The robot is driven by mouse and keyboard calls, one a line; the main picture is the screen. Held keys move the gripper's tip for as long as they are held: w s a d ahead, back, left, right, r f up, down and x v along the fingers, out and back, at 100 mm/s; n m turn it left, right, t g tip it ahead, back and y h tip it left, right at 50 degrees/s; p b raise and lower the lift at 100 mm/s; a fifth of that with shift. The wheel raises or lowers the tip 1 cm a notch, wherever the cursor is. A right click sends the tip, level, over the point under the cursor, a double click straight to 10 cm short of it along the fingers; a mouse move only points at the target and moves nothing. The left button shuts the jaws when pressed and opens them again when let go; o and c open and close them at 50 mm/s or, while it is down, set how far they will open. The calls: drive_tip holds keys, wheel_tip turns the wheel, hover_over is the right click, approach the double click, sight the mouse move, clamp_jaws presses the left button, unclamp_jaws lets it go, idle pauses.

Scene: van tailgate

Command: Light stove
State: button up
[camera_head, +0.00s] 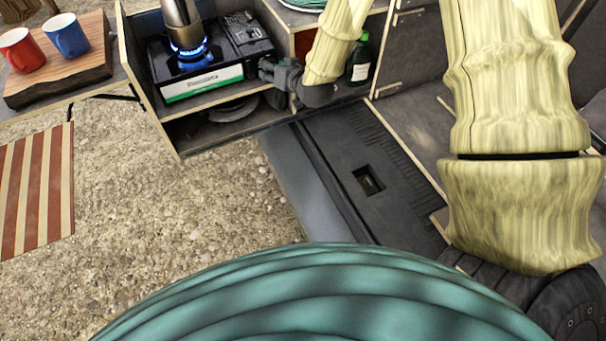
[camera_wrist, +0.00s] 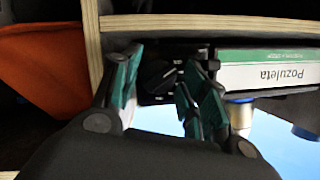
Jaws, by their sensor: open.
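The black portable stove (camera_head: 245,35) sits in the wooden cabinet, with a white and green "Pozuleta" panel (camera_head: 203,83) on its front. That panel also shows upside-down-mounted beside my fingers in the wrist view (camera_wrist: 265,72). A blue flame (camera_head: 188,50) burns on the burner, under a metal pot (camera_head: 178,18). My gripper (camera_head: 268,70) is at the stove's right front. In the wrist view my open fingers (camera_wrist: 160,88) stand on either side of the dark control knob (camera_wrist: 157,76). I cannot tell whether they touch it.
A shelf edge (camera_wrist: 200,25) runs close to my fingers. A green bottle (camera_head: 360,62) stands right of my forearm. Red (camera_head: 20,50) and blue (camera_head: 66,36) mugs stand on a wooden board (camera_head: 60,82) at left.

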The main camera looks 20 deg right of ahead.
drive_tip(key=s+d+m+t+y+b, duration=0.3)
drive_tip(key=s+d+m+y+b, duration=0.2)
drive_tip(key=s+m, duration=0.55)
drive_tip(key=s+a+f+n+g+h+p, duration=0.1)
drive_tip(key=s+a+f+n+g+p, duration=0.2)
drive_tip(key=s+f+g+p, duration=0.2)
drive_tip(key=s+a+f+n+g+h+p, duration=0.2)
drive_tip(key=s+a+f+n+g+p, duration=0.1)
drive_tip(key=s+f, duration=0.7)
drive_tip(key=shift+s+a+f+g+p, duration=0.4)
drive_tip(key=shift+s+a+g+p, duration=0.45)
drive_tip(key=shift+p, duration=0.35)
idle(1.0)
drive_tip(key=shift+w+d, duration=0.1)
drive_tip(key=shift+w, duration=0.1)
idle(2.6)
